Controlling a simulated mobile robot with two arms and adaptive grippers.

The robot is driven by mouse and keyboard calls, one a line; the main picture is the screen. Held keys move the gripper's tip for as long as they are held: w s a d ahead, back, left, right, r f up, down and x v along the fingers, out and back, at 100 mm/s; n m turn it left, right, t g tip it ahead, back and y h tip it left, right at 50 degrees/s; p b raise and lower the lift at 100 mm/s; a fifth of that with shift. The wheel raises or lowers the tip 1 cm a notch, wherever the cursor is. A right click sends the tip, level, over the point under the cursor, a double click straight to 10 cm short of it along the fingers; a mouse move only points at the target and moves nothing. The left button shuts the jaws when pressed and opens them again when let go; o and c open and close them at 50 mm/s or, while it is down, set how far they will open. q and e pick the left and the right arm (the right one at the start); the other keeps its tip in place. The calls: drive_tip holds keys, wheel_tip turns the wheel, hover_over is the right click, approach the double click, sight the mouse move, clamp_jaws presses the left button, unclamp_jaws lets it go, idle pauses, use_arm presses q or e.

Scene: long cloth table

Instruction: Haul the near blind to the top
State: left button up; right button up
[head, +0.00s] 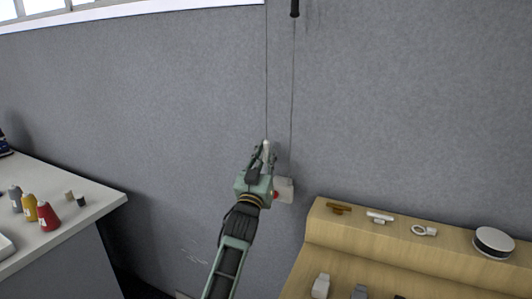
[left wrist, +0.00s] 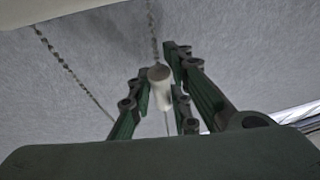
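A thin cord (head: 267,70) hangs down the grey wall and ends in a small pale pull (head: 266,146). My left gripper (head: 264,153) is raised at this pull. In the left wrist view the pull (left wrist: 160,88) hangs from a beaded cord (left wrist: 152,35) between my open fingers (left wrist: 158,90), with some room between them. Any contact with a finger is unclear. A second cord (head: 292,90) hangs just to the right, with a black piece (head: 295,8) high on it. No blind can be made out. My right gripper is out of view.
A white wall box (head: 285,190) with a red button is right behind my gripper. A wooden stepped display (head: 325,235) with small fittings stands at right. A white counter (head: 100,200) with several bottles is at left. A window sill (head: 130,10) runs along the top.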

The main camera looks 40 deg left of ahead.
use_arm(q)
drive_tip(key=o, duration=0.4)
drive_tip(key=shift+w+f, duration=0.15)
drive_tip(key=shift+c, duration=0.2)
drive_tip(key=shift+r, duration=0.25)
drive_tip(key=shift+s+d+f, duration=0.1)
drive_tip(key=shift+s+f, duration=0.15)
drive_tip(key=shift+s, duration=0.2)
drive_tip(key=v, duration=1.1)
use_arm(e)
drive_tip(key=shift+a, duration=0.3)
use_arm(q)
drive_tip(key=shift+s+d, duration=0.1)
